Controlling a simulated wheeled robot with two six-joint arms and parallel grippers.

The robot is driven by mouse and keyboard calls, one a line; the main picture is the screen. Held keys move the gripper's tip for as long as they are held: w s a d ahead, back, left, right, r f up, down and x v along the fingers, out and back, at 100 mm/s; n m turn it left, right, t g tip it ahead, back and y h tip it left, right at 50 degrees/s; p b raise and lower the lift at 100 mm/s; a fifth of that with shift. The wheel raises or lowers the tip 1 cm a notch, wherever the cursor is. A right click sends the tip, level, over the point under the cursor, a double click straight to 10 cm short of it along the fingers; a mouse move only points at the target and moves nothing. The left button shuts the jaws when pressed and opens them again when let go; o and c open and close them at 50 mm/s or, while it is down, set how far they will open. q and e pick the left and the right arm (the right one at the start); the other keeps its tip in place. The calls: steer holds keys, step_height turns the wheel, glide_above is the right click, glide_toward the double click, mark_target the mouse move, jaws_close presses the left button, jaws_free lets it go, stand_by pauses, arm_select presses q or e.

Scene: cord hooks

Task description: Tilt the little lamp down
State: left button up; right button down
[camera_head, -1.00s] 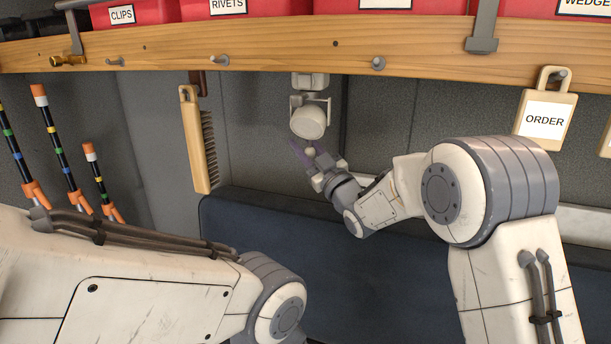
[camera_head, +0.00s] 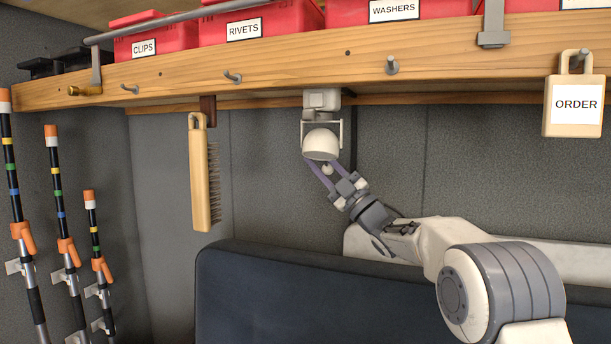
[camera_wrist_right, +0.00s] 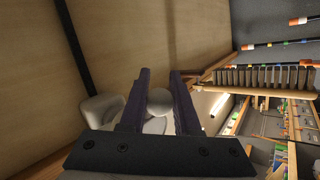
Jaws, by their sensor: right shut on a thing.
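The little lamp (camera_head: 321,144) is white and hangs in a bracket under the wooden shelf, with its rounded head low in the bracket. A small pale ball knob (camera_head: 327,168) sits at the bottom of the head. My right gripper (camera_head: 321,170) reaches up from the lower right and is shut on the knob. In the right wrist view the knob (camera_wrist_right: 160,101) lies between the two dark fingers (camera_wrist_right: 160,85), and part of a white body (camera_wrist_right: 101,112), likely the lamp, shows behind them. My left gripper is out of view.
The wooden shelf (camera_head: 290,65) carries red bins (camera_head: 262,22) and several pegs. A brush (camera_head: 205,175) hangs left of the lamp and an ORDER tag (camera_head: 574,105) hangs far right. Striped rods (camera_head: 58,190) stand at left. A dark blue padded back (camera_head: 300,285) is below.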

steer(key=shift+r+n, duration=0.15)
steer(key=shift+n, duration=0.15)
steer(key=c, duration=0.6)
jaws_free()
steer(key=shift+c, duration=0.2)
steer(key=shift+d+f, duration=0.15)
steer(key=shift+f, duration=0.1)
steer(key=b+v, duration=0.3)
steer(key=v, duration=0.7)
